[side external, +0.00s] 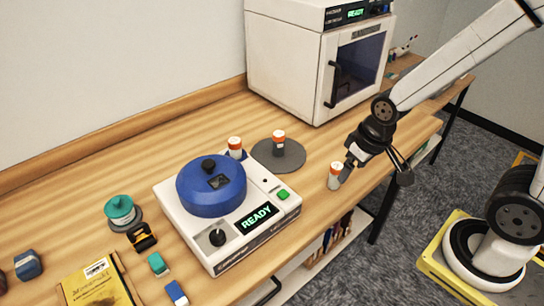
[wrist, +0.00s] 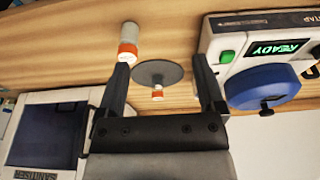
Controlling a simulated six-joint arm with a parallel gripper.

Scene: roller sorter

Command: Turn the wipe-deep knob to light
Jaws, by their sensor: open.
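A white machine (side external: 225,258) with a round blue lid stands on the wooden bench and shows READY. A black knob (side external: 217,237) sits on its front panel; any label or setting marks are too small to read, so I cannot tell whether it is the wipe-deep knob. My gripper (side external: 374,170) is open and empty, right of the machine and well apart from the knob. It also shows in the wrist view (wrist: 161,64).
An orange-and-white vial (side external: 335,177) stands close to my gripper. Another vial (side external: 279,142) stands on a dark grey disc (side external: 262,160), and a third (side external: 235,146) by the machine's back. A white oven-like cabinet (side external: 290,65) stands behind. Small items lie left of the machine.

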